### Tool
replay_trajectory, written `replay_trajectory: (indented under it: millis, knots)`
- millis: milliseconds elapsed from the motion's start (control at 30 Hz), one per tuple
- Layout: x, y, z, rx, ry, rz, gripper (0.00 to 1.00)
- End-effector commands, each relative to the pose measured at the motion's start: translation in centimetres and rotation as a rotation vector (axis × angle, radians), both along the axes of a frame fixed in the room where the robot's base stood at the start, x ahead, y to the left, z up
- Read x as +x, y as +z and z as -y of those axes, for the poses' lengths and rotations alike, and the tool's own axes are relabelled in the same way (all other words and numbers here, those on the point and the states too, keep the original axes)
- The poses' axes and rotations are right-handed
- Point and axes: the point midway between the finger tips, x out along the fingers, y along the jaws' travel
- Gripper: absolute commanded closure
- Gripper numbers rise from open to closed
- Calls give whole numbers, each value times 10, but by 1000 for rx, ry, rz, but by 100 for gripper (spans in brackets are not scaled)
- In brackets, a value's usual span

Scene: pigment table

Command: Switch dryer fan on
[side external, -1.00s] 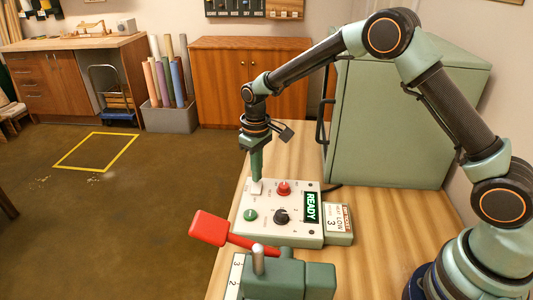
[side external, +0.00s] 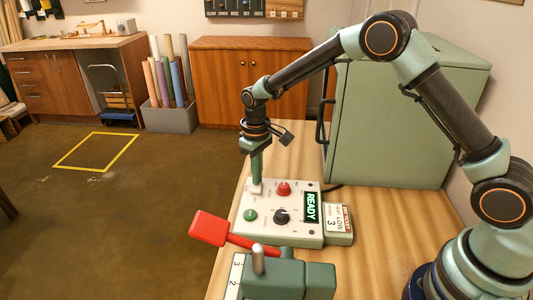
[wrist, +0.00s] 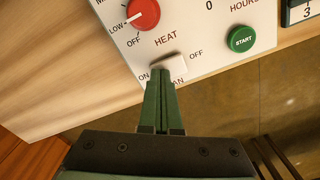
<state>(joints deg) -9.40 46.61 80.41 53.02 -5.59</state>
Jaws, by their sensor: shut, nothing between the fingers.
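The control panel (side external: 262,226) is a white-topped box on the wooden table. In the wrist view the fan switch (wrist: 174,66) is a pale rocker between the words ON and OFF. My gripper (wrist: 163,80) is shut and empty, its green fingertips right at the switch, close to the ON side. Whether they touch or press it I cannot tell. In the side view my gripper (side external: 257,182) points down at the panel's far left corner and partly hides the switch. The rocker's tilt is not clear.
The panel also has a red heat knob (side external: 283,188), a black knob (side external: 281,216) and a green START button (side external: 250,215). A red-handled lever (side external: 208,228) stands in front. A green cabinet (side external: 400,125) is behind. The display (side external: 311,207) reads READY.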

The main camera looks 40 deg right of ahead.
Motion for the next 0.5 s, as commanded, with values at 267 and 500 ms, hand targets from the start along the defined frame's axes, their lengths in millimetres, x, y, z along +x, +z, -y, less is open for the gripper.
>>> replay_trajectory:
  millis: [267,500]
  knots:
    - [1,21,0,1,0,3,100]
    - [1,39,0,1,0,3,100]
